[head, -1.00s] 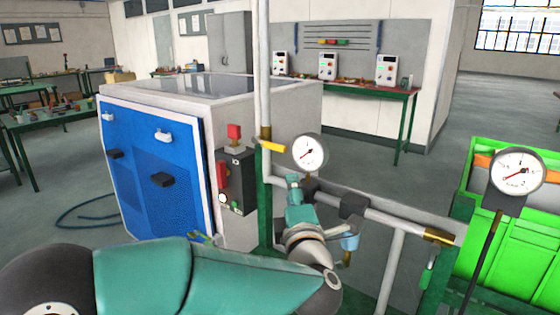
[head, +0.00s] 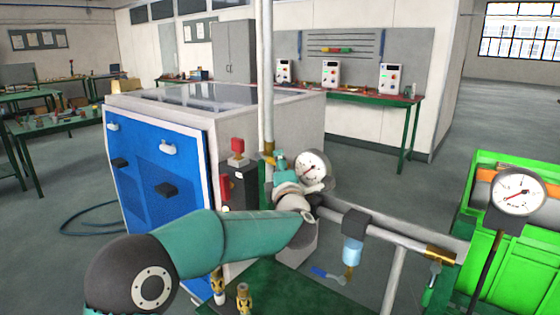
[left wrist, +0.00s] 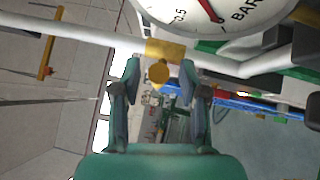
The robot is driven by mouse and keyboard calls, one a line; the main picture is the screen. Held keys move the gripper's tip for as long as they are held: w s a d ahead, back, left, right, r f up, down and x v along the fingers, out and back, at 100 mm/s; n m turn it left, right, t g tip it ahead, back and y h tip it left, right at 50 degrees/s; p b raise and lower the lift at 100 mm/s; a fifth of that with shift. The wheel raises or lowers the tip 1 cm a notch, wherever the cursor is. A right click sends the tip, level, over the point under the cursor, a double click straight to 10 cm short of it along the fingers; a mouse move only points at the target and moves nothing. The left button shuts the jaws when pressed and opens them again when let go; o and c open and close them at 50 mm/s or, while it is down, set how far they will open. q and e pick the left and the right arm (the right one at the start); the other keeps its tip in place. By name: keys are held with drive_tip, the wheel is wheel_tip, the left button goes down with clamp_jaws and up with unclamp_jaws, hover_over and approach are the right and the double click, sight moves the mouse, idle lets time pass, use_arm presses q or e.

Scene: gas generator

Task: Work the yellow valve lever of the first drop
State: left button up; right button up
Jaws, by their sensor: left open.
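The yellow valve lever (left wrist: 158,74) shows end-on in the left wrist view, below its yellow-brass fitting (left wrist: 165,50) on a white pipe (left wrist: 85,33). My left gripper (left wrist: 160,72) is open, with one finger on each side of the lever; whether either touches it I cannot tell. In the head view my left gripper (head: 279,164) is at the upright pipe (head: 267,75), in front of the round gauge (head: 312,170). Only a little of the yellow valve (head: 268,149) shows there, and most of the lever is hidden. My right gripper is not in view.
The blue-fronted cabinet (head: 160,170) stands left of the pipe, with a black switch box (head: 241,185) near it. A horizontal pipe (head: 385,229) with a blue-bowled filter (head: 352,249) runs right.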

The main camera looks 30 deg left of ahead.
use_arm(q)
drive_tip(key=shift+w+a+r, duration=0.1)
drive_tip(key=shift+w+a, duration=0.3)
clamp_jaws()
